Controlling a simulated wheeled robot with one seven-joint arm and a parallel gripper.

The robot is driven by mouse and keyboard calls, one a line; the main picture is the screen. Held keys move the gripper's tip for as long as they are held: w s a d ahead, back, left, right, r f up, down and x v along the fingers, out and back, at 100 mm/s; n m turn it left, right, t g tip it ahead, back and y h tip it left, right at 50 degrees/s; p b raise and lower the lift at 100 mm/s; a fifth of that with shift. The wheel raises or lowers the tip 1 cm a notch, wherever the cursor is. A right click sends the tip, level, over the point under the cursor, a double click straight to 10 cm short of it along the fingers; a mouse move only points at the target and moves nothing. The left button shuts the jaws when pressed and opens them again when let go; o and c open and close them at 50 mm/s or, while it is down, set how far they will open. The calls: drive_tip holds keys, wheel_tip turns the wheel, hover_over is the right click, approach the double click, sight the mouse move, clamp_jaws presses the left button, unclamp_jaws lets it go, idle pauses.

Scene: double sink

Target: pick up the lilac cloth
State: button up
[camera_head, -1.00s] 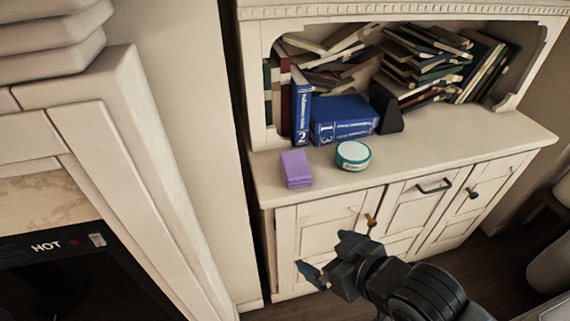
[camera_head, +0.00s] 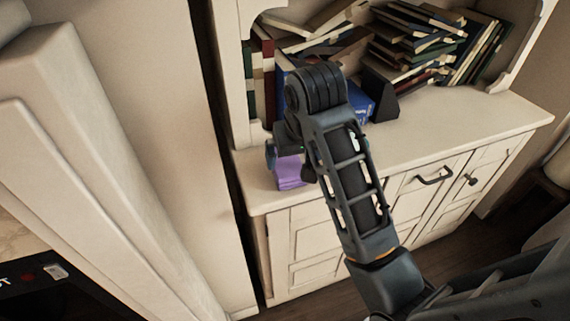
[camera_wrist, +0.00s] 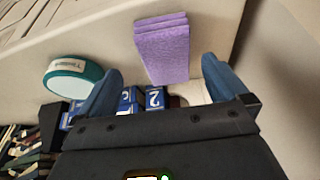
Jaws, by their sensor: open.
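The lilac cloth (camera_head: 289,174) is a folded, layered block on the cabinet top near its left front corner, partly hidden by my arm in the head view. In the wrist view the cloth (camera_wrist: 163,48) lies between and beyond the fingertips. My gripper (camera_wrist: 160,80) is open, with one blue finger on each side and nothing held. In the head view my gripper (camera_head: 285,155) is over the cloth, mostly hidden behind my own wrist. I cannot tell whether the fingers touch the cloth.
A round teal-and-white tin (camera_wrist: 73,76) stands beside the cloth. Blue books (camera_wrist: 153,97), a black bookend (camera_head: 379,97) and a pile of books (camera_head: 420,45) fill the back of the cabinet top (camera_head: 450,123). Its right front part is clear.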

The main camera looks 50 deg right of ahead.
sight(288, 162)
drive_tip(key=x, duration=0.3)
drive_tip(key=w+x, duration=0.1)
drive_tip(key=x, duration=0.2)
drive_tip(key=shift+w+d, duration=0.1)
drive_tip(key=shift+w, duration=0.1)
drive_tip(key=shift+c, duration=0.2)
drive_tip(key=c, duration=1)
drive_tip(key=shift+o, duration=0.2)
drive_tip(key=shift+r, duration=0.1)
